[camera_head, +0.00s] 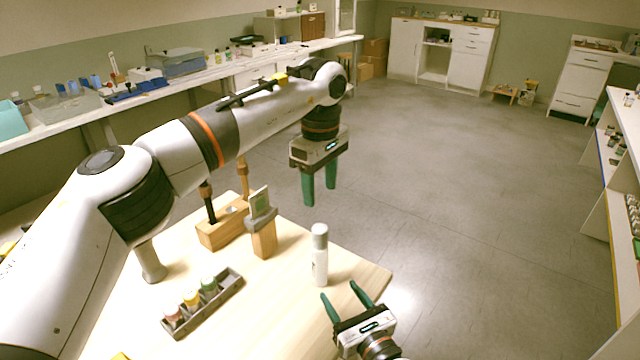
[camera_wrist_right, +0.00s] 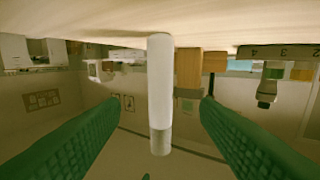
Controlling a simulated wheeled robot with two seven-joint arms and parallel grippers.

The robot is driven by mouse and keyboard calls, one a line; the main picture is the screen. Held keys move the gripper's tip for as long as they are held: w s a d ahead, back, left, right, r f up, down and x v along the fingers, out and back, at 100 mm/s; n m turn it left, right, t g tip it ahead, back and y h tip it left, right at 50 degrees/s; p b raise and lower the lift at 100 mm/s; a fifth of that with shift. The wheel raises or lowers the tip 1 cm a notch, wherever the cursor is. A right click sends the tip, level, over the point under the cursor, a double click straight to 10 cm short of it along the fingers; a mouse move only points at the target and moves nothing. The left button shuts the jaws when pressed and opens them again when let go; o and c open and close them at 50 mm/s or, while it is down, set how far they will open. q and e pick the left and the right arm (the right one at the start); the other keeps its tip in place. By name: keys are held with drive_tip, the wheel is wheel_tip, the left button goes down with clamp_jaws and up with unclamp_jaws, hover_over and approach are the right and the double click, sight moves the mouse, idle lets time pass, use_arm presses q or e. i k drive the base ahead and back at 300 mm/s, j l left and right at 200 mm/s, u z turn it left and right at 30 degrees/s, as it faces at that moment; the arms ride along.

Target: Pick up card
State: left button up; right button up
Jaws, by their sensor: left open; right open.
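A small greenish card (camera_head: 259,201) stands upright in a grey holder (camera_head: 261,221) on top of a wooden block (camera_head: 264,241) on the table. My left gripper (camera_head: 319,197) is open and empty, pointing down, above and to the right of the card and apart from it. My right gripper (camera_head: 348,296) is open and empty at the table's front right edge. In the right wrist view the bottle (camera_wrist_right: 160,90) appears upside down between the two green fingers (camera_wrist_right: 178,115), with no contact visible.
A grey rack (camera_head: 211,304) with several small colour-labelled bottles sits on the table (camera_head: 270,325). Benches line the left wall, and shelves (camera_head: 612,190) stand at the right. The floor between is clear.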

sight(259, 202)
drive_tip(key=k+l, duration=0.7)
drive_tip(key=k, duration=0.2)
